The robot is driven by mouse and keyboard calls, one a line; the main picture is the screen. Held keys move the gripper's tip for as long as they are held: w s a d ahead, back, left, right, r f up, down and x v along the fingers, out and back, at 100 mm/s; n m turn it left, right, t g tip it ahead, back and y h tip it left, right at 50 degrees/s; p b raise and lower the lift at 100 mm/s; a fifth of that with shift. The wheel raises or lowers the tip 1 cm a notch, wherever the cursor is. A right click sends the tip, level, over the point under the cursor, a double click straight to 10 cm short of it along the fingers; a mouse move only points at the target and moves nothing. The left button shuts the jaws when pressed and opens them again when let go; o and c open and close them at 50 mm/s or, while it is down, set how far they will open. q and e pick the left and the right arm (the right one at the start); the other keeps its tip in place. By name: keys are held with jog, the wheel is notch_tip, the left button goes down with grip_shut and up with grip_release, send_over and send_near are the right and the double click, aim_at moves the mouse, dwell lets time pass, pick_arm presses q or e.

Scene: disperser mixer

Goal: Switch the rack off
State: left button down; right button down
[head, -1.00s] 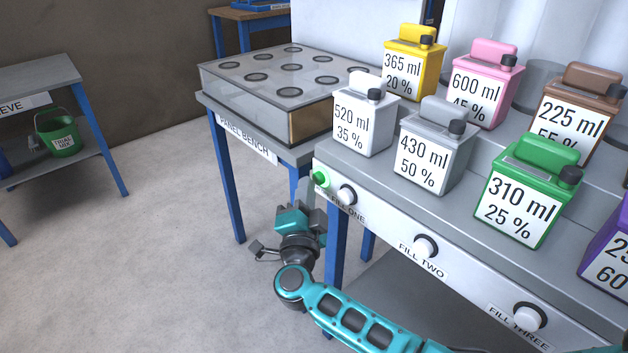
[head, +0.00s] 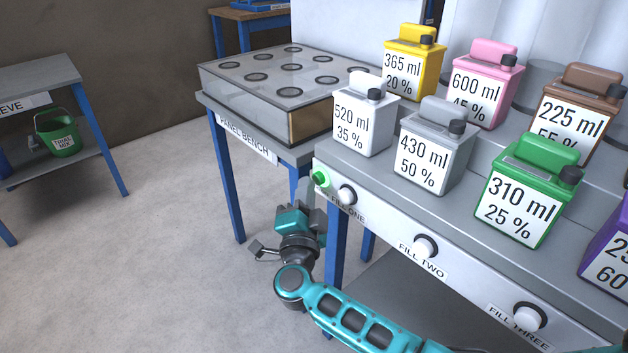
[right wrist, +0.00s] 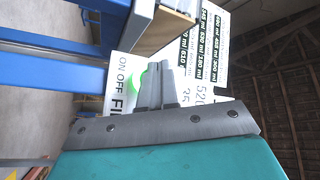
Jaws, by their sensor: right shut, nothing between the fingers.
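The rack (head: 440,218) is a grey stepped bench with jerrycans on it and a white front panel. A green round switch (head: 319,178) sits at the left end of that panel. In the right wrist view the green switch (right wrist: 138,78) is partly hidden behind my fingers, beside a label reading ON OFF. My right gripper (head: 306,188) is shut and empty, its fingertips pointing up just left of and below the switch. I cannot tell whether they touch it. The right gripper also shows in the wrist view (right wrist: 164,72). My left gripper is not in view.
White knobs labelled FILL ONE (head: 347,194), FILL TWO (head: 426,246) and FILL THREE (head: 530,316) line the panel. A silver jerrycan (head: 430,150) and several others stand above. The panel bench (head: 240,138) is close behind my gripper. Floor at left is clear.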

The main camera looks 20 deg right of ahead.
jog(key=shift+d, duration=0.1)
dwell(0.4)
jog(key=shift+w+d+p, duration=0.15)
jog(key=shift+d+p, duration=0.15)
jog(key=shift+d, duration=0.05)
jog(key=shift+a+r, duration=0.1)
jog(key=shift+a, duration=0.15)
dwell(0.3)
jog(key=s+a+p, duration=0.1)
jog(key=s+a, duration=0.1)
jog(key=a, duration=0.4)
jog(key=shift+s, duration=0.15)
jog(key=shift+d, duration=0.1)
dwell(0.3)
